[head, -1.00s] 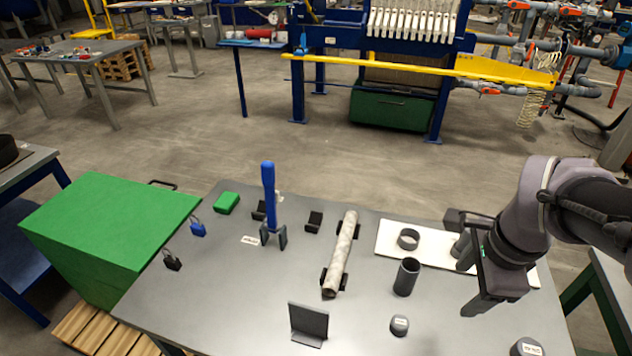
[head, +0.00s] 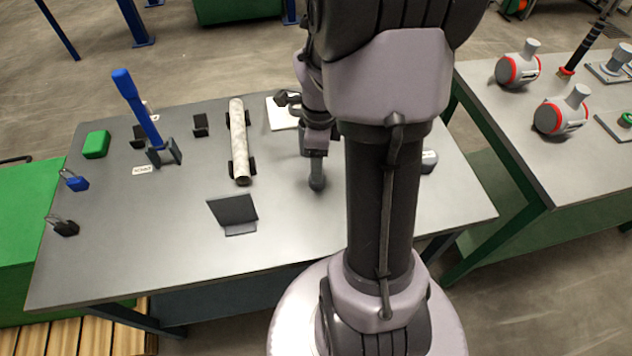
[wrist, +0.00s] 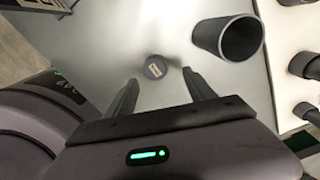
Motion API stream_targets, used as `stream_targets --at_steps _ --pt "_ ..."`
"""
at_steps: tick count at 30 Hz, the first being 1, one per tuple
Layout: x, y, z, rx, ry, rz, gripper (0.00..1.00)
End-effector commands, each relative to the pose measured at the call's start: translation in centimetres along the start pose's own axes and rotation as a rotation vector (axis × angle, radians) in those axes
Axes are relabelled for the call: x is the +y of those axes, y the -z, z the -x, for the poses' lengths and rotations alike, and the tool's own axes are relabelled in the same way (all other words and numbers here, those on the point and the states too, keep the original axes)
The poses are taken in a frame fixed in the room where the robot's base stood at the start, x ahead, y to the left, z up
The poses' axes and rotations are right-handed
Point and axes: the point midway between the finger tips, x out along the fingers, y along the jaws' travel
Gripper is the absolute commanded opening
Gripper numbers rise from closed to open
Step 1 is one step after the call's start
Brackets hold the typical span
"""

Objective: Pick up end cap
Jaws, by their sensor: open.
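A small dark round cap with a pale label, which looks like the end cap (wrist: 155,68), stands on the grey table in the wrist view. My gripper (wrist: 160,78) is open, with its two fingers on either side of the cap's near side in the picture. I cannot tell if the fingertips are level with the cap or above it. Nothing is held. There I cannot make out the cap apart from the fingers.
A dark open tube (wrist: 228,38) stands just right of the cap. More dark cylinders (wrist: 305,65) are at the right edge. In the head view, a long grey roll (head: 239,140) and a dark angled plate (head: 233,210) lie left of my gripper; another cap (head: 428,158) is right.

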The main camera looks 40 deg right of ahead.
Motion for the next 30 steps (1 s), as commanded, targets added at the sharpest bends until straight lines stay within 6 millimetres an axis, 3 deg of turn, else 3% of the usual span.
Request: stream_targets --at_steps 9,16,25,30 --pt "0.8 -0.3 -5.2 0.001 -0.003 0.001 0.63" --pt "0.7 -0.3 -5.2 0.0 0.001 0.0 0.61" --pt "0.8 -0.3 -5.2 0.0 0.001 0.001 0.02" --pt "0.7 -0.3 -5.2 0.0 0.001 0.001 0.0"
